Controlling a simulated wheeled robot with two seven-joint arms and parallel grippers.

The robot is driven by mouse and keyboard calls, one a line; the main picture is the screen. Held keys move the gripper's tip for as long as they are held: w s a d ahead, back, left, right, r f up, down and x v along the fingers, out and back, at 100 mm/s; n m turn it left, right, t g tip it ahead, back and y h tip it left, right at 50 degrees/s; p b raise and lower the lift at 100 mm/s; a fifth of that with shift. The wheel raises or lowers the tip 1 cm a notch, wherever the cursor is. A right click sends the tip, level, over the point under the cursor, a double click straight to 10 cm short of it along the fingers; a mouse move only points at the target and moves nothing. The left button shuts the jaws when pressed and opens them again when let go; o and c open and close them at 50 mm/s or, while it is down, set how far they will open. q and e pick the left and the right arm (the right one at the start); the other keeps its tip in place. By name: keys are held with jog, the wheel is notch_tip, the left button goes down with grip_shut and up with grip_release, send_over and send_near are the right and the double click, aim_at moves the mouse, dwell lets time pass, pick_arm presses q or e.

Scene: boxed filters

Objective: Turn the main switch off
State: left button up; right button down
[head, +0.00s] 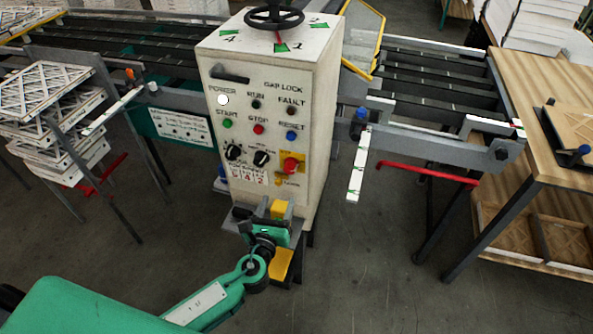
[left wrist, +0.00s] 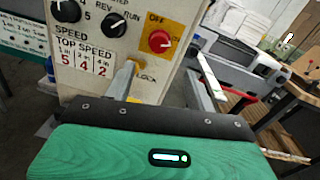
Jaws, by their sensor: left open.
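The main switch is a red rotary knob (head: 291,165) on a yellow plate, low on the right of the cream control cabinet's front. In the left wrist view the red knob (left wrist: 159,41) sits between the words OFF, above, and ON, at the right. I cannot tell exactly which way it points. My left gripper (head: 279,209) is open and empty, below the switch and in front of the cabinet's lower front, apart from the knob. One finger (left wrist: 125,76) shows in the left wrist view, below and left of the knob. My right gripper is not in view.
The cabinet front (head: 245,150) also carries push buttons and two black selector knobs (head: 261,158). A black handwheel (head: 274,17) is on top. A white bar (head: 357,165) juts out to the right of the cabinet. Stacked filters (head: 50,90) stand at left, a wooden table (head: 545,75) at right.

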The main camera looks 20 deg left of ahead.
aim_at(289, 170)
pick_arm(q)
jog(key=w+p, duration=0.3)
jog(key=w, duration=0.8)
jog(key=shift+w+a, duration=0.15)
jog(key=shift+w, duration=0.7)
jog(key=shift+c, duration=0.5)
jog(key=c, duration=0.7)
jog(key=shift+c, duration=0.4)
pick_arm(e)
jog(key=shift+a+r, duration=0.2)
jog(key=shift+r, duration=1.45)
